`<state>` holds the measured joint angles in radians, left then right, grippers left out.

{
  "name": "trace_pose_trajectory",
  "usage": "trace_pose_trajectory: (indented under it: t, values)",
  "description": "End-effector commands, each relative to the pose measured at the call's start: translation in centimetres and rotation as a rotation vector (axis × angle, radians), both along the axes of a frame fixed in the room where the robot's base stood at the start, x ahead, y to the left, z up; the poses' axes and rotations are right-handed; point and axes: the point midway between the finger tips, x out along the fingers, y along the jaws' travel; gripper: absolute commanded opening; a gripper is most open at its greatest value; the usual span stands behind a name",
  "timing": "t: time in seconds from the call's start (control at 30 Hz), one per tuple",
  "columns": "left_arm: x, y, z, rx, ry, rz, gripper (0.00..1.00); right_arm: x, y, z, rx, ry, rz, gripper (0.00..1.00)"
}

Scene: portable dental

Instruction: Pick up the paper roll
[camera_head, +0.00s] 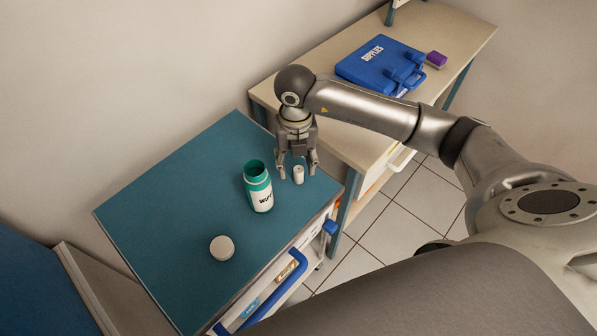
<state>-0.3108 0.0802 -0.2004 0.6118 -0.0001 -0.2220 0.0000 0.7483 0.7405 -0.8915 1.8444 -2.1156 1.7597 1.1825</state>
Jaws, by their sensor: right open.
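The paper roll (299,175) is a small white cylinder standing upright on the teal top of a cart (175,205). My right gripper (298,172) points down over it and is open, with a finger on each side of the roll. I cannot tell whether the fingers touch it. My left gripper is not in view.
A green and white wipes canister (258,187), open at the top, stands just left of the roll. A round white lid (222,248) lies nearer the front. Behind is a beige desk (440,30) with a blue supplies case (380,64) and a purple item (436,60).

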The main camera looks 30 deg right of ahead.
Motion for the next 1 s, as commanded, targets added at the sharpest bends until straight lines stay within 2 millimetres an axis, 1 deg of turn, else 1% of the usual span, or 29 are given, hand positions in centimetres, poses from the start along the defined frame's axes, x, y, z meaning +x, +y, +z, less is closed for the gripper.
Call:
trace_pose_trajectory:
  t: [0.17, 0.3, 0.4, 0.5, 0.67, 0.7, 1.0]
  values:
    - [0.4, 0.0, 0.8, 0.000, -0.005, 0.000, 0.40, -0.1, -0.4, -1.6, -0.002, 0.005, -0.002, 0.48]
    - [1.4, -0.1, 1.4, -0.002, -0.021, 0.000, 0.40, -0.1, -0.8, -3.8, 0.000, 0.004, -0.001, 0.48]
    - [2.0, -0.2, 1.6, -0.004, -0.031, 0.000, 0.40, -0.1, -0.8, -4.9, 0.000, 0.001, 0.000, 0.48]
    - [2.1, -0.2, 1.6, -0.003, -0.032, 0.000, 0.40, -0.1, -0.8, -5.4, -0.001, 0.001, 0.000, 0.48]
    - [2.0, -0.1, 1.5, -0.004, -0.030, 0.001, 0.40, 0.0, -0.8, -5.5, 0.000, 0.000, 0.000, 0.48]
    - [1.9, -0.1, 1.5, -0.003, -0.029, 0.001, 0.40, 0.0, -0.8, -5.4, 0.000, 0.000, 0.000, 0.46]
    - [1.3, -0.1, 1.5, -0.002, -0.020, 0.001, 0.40, 0.0, -0.8, -5.4, 0.000, 0.000, 0.000, 0.08]
